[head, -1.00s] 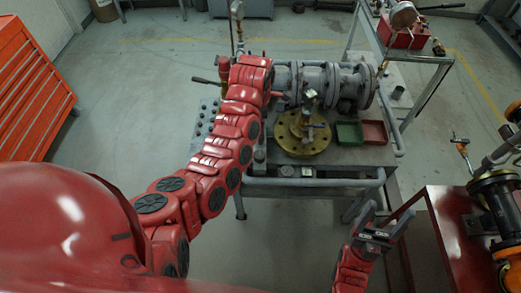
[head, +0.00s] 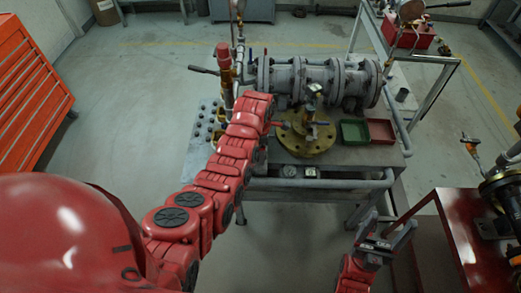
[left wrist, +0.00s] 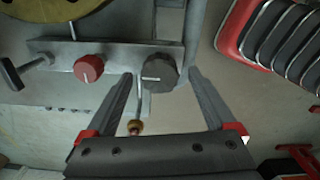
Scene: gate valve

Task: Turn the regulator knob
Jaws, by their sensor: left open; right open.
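In the left wrist view a round dark grey knob (left wrist: 159,72) with a white line shows on a metal bar (left wrist: 120,50). A red knob (left wrist: 88,68) with a white mark is on the same bar to its left. My left gripper (left wrist: 161,90) is open, its fingers on either side of the dark knob in the picture; I cannot tell whether they touch it. In the head view my left arm hides this gripper and the knobs.
The grey bench (head: 345,158) carries a flanged valve body (head: 325,82), a brass flange (head: 303,140), a green tray (head: 354,132) and a red tray (head: 380,131). A red stand (head: 470,240) is at right. An orange cabinet (head: 30,85) is at left.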

